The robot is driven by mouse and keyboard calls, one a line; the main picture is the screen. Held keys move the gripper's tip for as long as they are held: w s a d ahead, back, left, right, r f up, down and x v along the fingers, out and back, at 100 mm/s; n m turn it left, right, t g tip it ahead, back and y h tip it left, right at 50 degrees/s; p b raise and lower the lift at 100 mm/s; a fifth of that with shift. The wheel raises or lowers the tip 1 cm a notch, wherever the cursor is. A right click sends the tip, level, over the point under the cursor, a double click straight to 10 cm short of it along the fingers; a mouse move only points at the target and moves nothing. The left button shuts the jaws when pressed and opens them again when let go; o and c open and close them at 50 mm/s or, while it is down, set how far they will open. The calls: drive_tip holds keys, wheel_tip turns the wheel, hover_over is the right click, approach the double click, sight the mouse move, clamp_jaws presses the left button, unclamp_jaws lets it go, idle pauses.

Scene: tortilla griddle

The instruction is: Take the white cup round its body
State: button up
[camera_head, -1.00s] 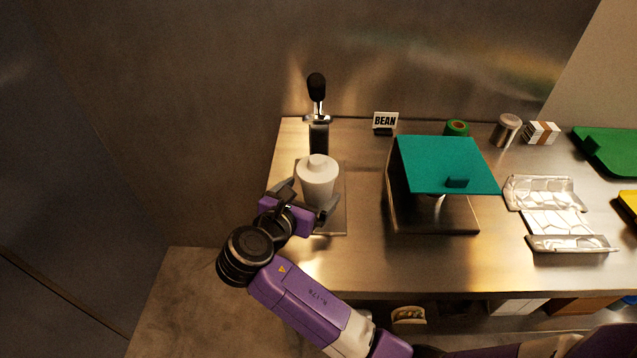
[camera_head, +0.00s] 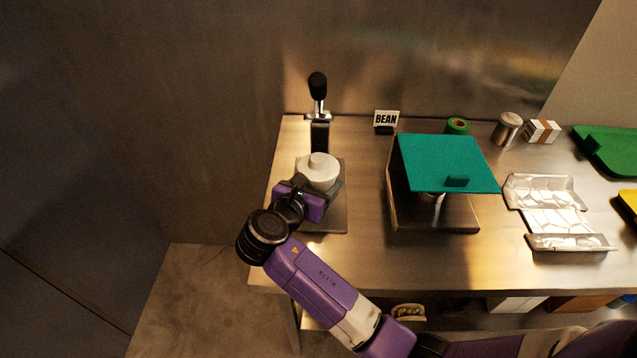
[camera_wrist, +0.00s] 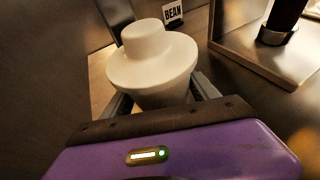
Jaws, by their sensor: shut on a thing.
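The white cup (camera_head: 318,172) stands upright on the grey base plate (camera_head: 333,219) at the left end of the steel counter. It has a wide rim and a smaller round top. In the wrist view the white cup (camera_wrist: 152,62) fills the middle, its lower part hidden behind my gripper. My gripper (camera_wrist: 160,93) has a finger on either side of the cup's body, below the rim, and is shut on it. In the head view my gripper (camera_head: 316,193) is partly hidden by its own purple housing.
A press with a black handle (camera_head: 318,86) rises directly behind the cup. A "BEAN" sign (camera_head: 386,121) stands behind. To the right is a steel box with a teal lid (camera_head: 445,160), then a foil-like tray (camera_head: 555,222). Bare counter (camera_head: 365,260) lies in front.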

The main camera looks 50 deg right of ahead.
drive_tip(key=shift+c, duration=1.2)
drive_tip(key=shift+r, duration=0.1)
